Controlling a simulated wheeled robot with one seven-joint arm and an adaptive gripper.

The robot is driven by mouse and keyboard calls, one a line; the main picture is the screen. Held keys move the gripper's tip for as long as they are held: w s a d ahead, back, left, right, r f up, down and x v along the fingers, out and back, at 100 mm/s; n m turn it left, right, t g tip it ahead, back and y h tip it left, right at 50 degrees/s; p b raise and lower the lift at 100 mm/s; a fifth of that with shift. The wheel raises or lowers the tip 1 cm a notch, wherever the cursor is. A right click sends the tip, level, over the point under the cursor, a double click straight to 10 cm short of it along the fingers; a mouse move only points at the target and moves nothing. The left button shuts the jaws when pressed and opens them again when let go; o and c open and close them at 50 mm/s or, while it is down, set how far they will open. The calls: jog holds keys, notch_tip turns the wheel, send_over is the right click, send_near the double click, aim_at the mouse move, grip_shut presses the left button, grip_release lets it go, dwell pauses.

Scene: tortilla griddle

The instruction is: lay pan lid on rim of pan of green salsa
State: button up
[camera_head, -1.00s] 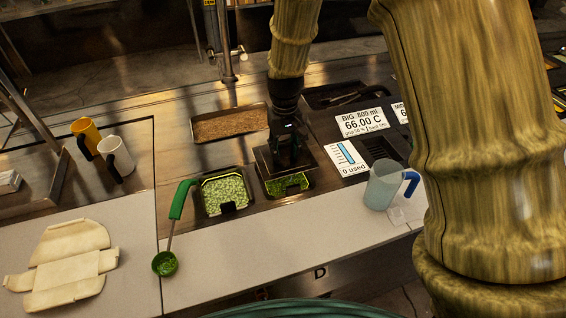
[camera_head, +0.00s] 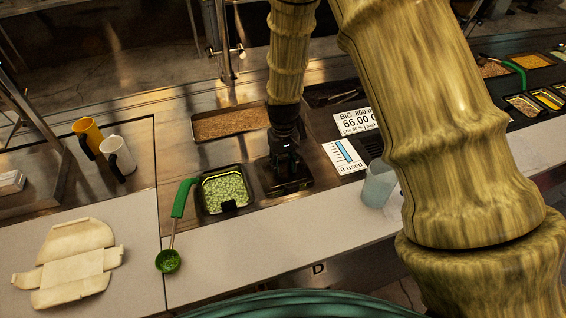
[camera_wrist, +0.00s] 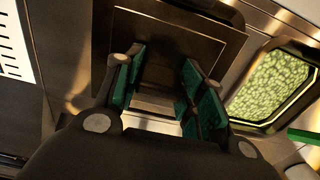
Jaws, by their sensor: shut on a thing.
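My gripper (camera_head: 284,163) is shut on the dark, flat pan lid (camera_head: 298,186) and points down over the right-hand pan position. In the wrist view, the fingers (camera_wrist: 165,88) straddle the lid's middle and the lid plate (camera_wrist: 165,30) spreads beyond them. The lid looks about level and hides the right-hand pan and its green contents. I cannot tell whether the lid touches the rim. Just left of it, an uncovered pan holds pale green chunky food (camera_head: 224,192), which also shows at the right of the wrist view (camera_wrist: 272,85).
A green-handled ladle (camera_head: 174,225) lies left of the open pan. A brown-filled tray (camera_head: 228,123) sits behind. A clear jug (camera_head: 378,184) stands at right, partly behind my arm.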

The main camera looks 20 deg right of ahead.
aim_at(283, 161)
jog(key=shift+w+f, duration=0.1)
jog(key=shift+f, duration=0.1)
jog(key=o, duration=1.1)
jog(key=shift+r, duration=0.1)
jog(key=shift+c, duration=0.2)
jog(key=shift+r, duration=0.2)
notch_tip(283, 161, up, 12)
jog(key=b, duration=0.4)
jog(key=shift+f, duration=0.1)
jog(key=shift+a, duration=0.1)
